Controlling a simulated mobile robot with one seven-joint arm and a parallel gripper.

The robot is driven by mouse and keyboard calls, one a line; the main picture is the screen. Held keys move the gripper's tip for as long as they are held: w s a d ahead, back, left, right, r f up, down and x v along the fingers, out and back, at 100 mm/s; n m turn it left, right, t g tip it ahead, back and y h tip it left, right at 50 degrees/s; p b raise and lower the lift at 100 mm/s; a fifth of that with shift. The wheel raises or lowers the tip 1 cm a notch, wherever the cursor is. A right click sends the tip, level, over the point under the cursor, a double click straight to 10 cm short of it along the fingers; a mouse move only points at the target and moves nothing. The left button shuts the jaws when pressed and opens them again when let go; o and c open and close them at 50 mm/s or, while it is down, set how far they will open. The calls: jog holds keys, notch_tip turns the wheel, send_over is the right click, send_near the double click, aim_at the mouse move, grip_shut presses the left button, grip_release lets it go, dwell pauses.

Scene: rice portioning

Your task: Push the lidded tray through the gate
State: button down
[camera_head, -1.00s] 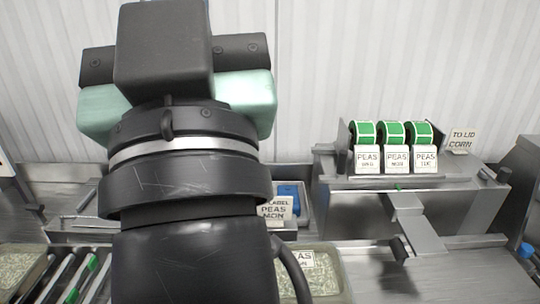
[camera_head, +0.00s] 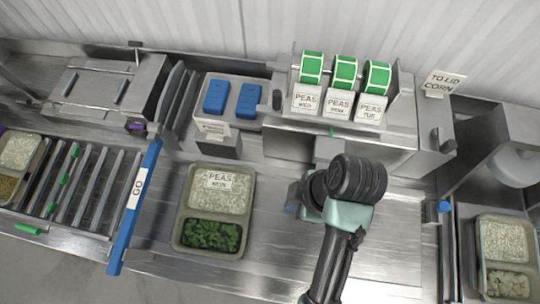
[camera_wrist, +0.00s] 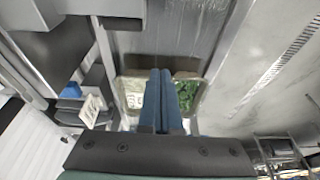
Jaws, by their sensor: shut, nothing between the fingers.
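The tray (camera_head: 213,217) sits on the steel counter left of centre in the head view. It holds rice in the back part and greens in the front part, with a PEAS MON label on top; any lid looks clear. The gate is a blue bar (camera_head: 134,207) marked GO, left of the tray and apart from it. My gripper (camera_head: 291,208) is right of the tray, low over the counter and apart from it. In the wrist view my blue fingers (camera_wrist: 160,74) are shut together and empty, hiding the middle of the tray (camera_wrist: 134,72).
A roller conveyor (camera_head: 82,190) lies beyond the bar, with another filled tray (camera_head: 38,160) at far left. A label dispenser (camera_head: 338,108) and a box with blue pads (camera_head: 232,98) stand behind. A further tray (camera_head: 505,250) is at right. Counter between tray and bar is clear.

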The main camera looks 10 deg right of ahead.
jog(key=b+x, duration=0.5)
jog(key=x, duration=0.5)
jog(key=shift+s, duration=0.15)
jog(key=a+p, duration=0.1)
jog(key=w+a, duration=0.1)
jog(key=shift+a+r, duration=0.25)
jog(key=shift+r, duration=0.05)
jog(key=shift+w+a+f+p, duration=0.1)
jog(key=shift+w+a+p, duration=0.1)
jog(key=shift+a, duration=0.15)
jog(key=shift+w+a+f+p, duration=0.1)
jog(key=shift+a+p, duration=0.05)
jog(key=shift+a, duration=0.15)
jog(key=shift+s, duration=0.1)
jog(key=w+a, duration=0.2)
jog(key=a, duration=0.5)
jog(key=w+a, duration=0.3)
jog(key=a, duration=0.5)
jog(key=w+a, duration=0.2)
jog(key=a, duration=0.5)
jog(key=shift+w+a, duration=0.4)
jog(key=shift+s+d, duration=0.1)
jog(key=shift+d, duration=0.1)
